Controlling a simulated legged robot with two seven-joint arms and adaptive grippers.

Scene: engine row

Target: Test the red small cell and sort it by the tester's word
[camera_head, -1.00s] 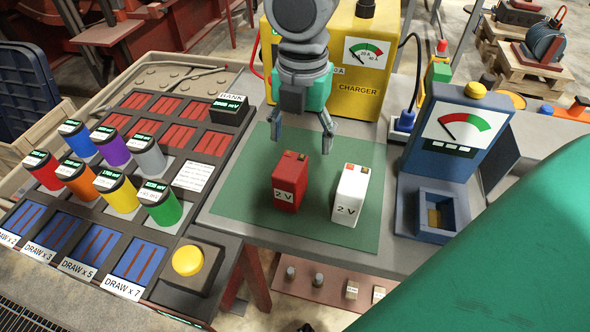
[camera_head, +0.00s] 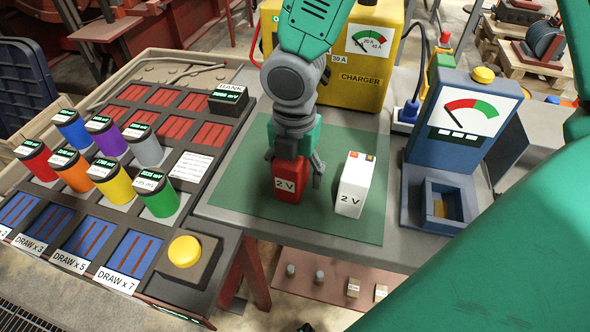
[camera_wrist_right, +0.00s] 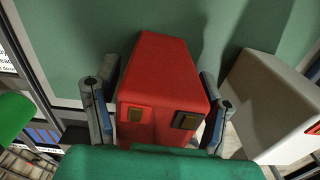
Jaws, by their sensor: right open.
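The red small cell (camera_head: 287,188), marked 2 V, stands upright on the green mat (camera_head: 235,200). My right gripper (camera_head: 292,172) is open, pointing down over it, with one finger on either side. In the right wrist view the red cell (camera_wrist_right: 160,85) lies between the blue-padded fingers, its two terminals towards the camera. Whether the pads touch it is unclear. My arm hides the cell's top in the head view. The blue tester (camera_head: 428,148) stands at the right, with a red-green dial and a square open socket (camera_head: 460,222) in front. My left gripper is out of view.
A white 2 V cell (camera_head: 354,186) stands close right of the red one, near the right finger. A yellow charger (camera_head: 360,75) is behind. A rack with coloured cylinders and a yellow button (camera_head: 185,251) is left. Green mat is free in front.

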